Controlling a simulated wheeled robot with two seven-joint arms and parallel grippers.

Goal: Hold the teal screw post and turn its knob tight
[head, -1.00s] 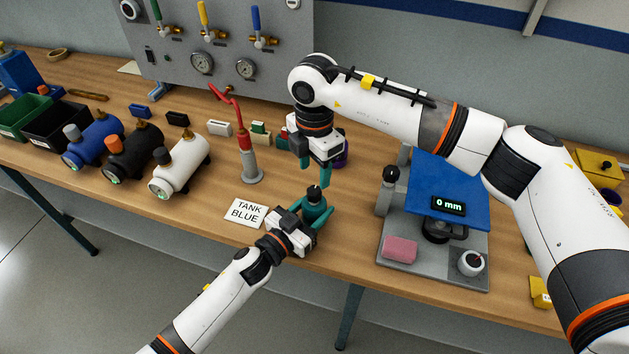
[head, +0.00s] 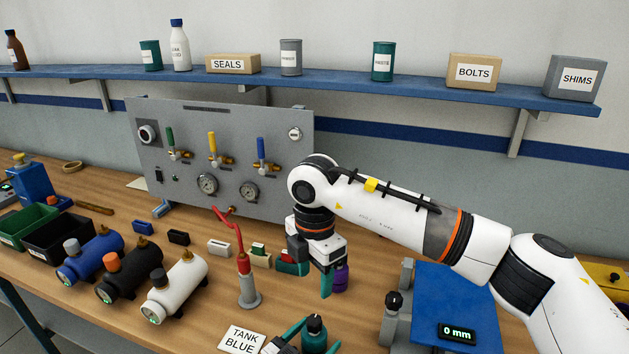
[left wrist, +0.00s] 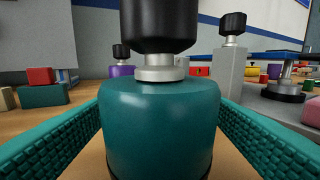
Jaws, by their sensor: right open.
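The teal screw post (head: 314,341) stands upright on the bench at the bottom of the head view, with its black knob (head: 315,323) on top. In the left wrist view the post (left wrist: 160,125) fills the middle, and a pale metal neck shows between it and the knob (left wrist: 158,22). My left gripper (left wrist: 160,108) has a teal pad against each side of the post, with no visible gap; its tips are partly hidden by the post. My right gripper (head: 326,284) is open and empty, pointing down above and behind the post, apart from the knob.
A "TANK BLUE" card (head: 243,340) and a grey-and-red stand (head: 247,285) are to the left. A purple post (head: 340,278) is behind my right gripper. A blue-topped gauge (head: 440,300) reading 0 mm stands to the right. Blue, black and white tanks (head: 177,288) stand farther left.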

